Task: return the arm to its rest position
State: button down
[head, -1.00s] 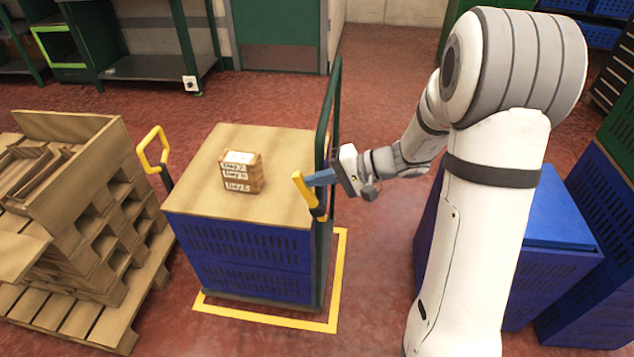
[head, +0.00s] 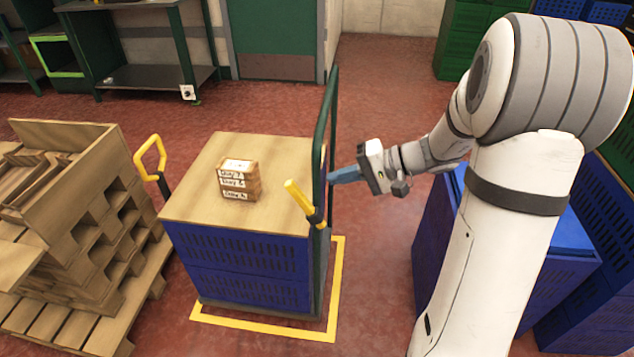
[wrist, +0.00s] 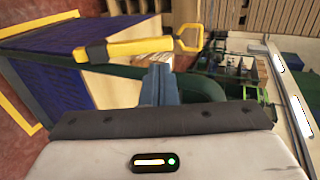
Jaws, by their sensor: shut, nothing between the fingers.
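My gripper (head: 345,175) is shut and empty. In the head view it points left, just right of the green cart handle frame (head: 325,130), with its blue fingertips close to the frame. I cannot tell whether they touch it. The wrist view shows the shut blue fingers (wrist: 160,85) in front of the green tube and a yellow handle (wrist: 140,46). My arm reaches in from the right, bent at the elbow.
A cart with blue crates (head: 245,268) and a wooden top (head: 200,205) carries a small labelled box (head: 239,180). Wooden pallets (head: 80,230) stand at left. Blue crates (head: 435,230) stand behind my arm at right. Red floor is free behind the cart.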

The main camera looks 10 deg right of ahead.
jog(key=r+v, duration=0.1)
jog(key=v, duration=0.6)
jog(key=s+a+r+n+h+p, duration=0.1)
jog(key=s+r+h+p, duration=0.4)
jog(key=s, duration=0.4)
jog(key=s+r+n+h+p, duration=0.1)
jog(key=s+r+h+p, duration=0.5)
jog(key=s+h+p, duration=0.1)
jog(key=shift+s+a+n+g+h+p, duration=0.35)
jog(key=shift+s+p, duration=0.3)
jog(key=shift+s, duration=0.35)
jog(key=shift+r, duration=0.1)
